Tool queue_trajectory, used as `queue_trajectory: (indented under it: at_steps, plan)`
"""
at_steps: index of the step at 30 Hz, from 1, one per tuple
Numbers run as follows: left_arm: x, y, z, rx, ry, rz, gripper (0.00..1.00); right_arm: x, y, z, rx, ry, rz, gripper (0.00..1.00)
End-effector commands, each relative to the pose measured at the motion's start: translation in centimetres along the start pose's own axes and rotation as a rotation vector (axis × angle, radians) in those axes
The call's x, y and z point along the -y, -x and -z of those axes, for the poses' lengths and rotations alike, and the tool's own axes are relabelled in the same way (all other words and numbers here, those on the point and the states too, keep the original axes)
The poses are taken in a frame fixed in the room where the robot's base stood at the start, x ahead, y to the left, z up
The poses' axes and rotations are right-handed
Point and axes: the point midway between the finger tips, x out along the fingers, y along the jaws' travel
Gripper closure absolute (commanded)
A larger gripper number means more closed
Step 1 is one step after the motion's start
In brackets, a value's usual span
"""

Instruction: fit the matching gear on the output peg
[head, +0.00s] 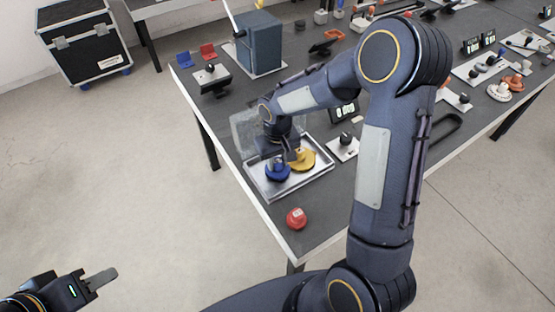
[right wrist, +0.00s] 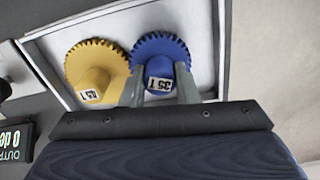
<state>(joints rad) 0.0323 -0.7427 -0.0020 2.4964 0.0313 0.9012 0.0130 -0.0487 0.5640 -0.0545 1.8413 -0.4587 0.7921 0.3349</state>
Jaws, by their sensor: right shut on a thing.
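A blue gear (head: 277,174) with a hub marked 35T lies in a shallow metal tray (head: 262,192). The blue gear also shows in the right wrist view (right wrist: 160,52). My right gripper (right wrist: 160,92) is shut on its hub, one finger on each side. A red round piece (head: 296,218) sits on the table outside the tray. My left gripper (head: 100,281) hangs over the floor, away from the table. I cannot identify the output peg.
A small display reading OUTPUT (right wrist: 16,140) stands beside the tray. A white plate with a black knob (head: 344,147) is right of the tray. A blue-grey machine (head: 258,44) and several other fixtures stand farther back. My right arm hides part of the table.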

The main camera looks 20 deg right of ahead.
Motion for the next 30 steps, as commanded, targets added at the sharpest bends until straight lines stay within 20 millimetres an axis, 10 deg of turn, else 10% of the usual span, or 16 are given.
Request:
queue_trajectory:
  at_steps: [8, 9, 11, 30]
  plan:
    - [0.2, -0.5, -0.2, 0.0, 0.0, 0.0, 0.64, 0.0, -0.7, 0.0, 0.0, 0.0, 0.0, 0.97]
    - [0.2, -0.5, -0.2, 0.0, 0.0, 0.0, 0.64, 0.0, -0.7, 0.0, 0.0, 0.0, 0.0, 0.71]
    - [0.2, -0.4, -0.2, 0.0, 0.0, 0.0, 0.64, 0.0, -0.6, 0.0, 0.0, 0.0, 0.0, 0.63]
    - [-0.5, 1.1, 0.6, 0.0, 0.0, 0.0, 0.64, 0.0, 1.9, 0.0, -0.001, 0.0, 0.0, 0.63]
